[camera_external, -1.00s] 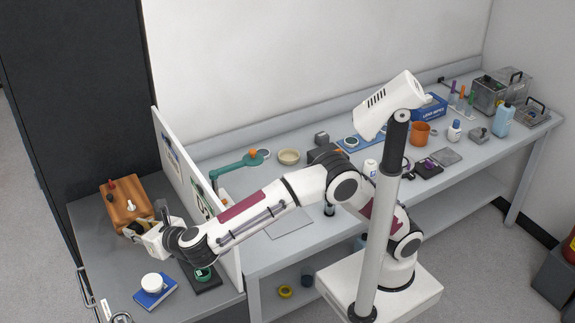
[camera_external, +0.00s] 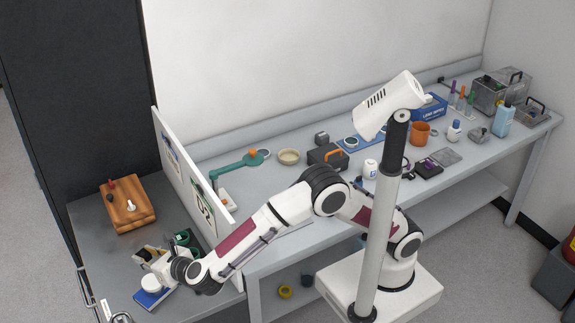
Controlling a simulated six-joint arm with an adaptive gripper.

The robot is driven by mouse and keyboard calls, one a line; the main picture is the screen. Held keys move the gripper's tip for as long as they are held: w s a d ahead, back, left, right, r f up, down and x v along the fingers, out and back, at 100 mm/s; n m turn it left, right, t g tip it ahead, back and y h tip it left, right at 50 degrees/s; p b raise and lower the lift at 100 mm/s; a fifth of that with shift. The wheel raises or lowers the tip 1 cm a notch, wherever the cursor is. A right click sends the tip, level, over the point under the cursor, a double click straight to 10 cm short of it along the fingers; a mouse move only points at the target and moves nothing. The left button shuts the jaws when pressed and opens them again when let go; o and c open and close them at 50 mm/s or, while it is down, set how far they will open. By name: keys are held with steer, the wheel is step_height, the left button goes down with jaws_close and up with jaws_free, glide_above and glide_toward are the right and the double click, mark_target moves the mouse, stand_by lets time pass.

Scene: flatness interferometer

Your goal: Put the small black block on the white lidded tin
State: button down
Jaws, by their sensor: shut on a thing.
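The white lidded tin (camera_external: 152,282) stands on a blue book (camera_external: 150,298) at the front of the left bench. My gripper (camera_external: 144,257) is over the bench, just behind the tin in the picture. It is shut on a small dark thing, which I take to be the small black block; the fingers hide most of it. My gripper and wrist are close to the tin, and I cannot tell the exact height between them.
A wooden board (camera_external: 126,212) with small red, black and white pieces lies behind. A white partition with posters (camera_external: 190,165) stands right of my gripper. A green thing (camera_external: 182,238) on a dark pad is beside my wrist. Metal rails (camera_external: 86,287) are at the front left.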

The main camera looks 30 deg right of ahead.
glide_above(160, 279)
steer(key=shift+f, duration=3)
steer(key=shift+f, duration=1.9)
steer(key=shift+f, duration=0.15)
steer(key=c, duration=1.7)
jaws_free()
steer(key=shift+r, duration=0.2)
steer(key=v, duration=1.2)
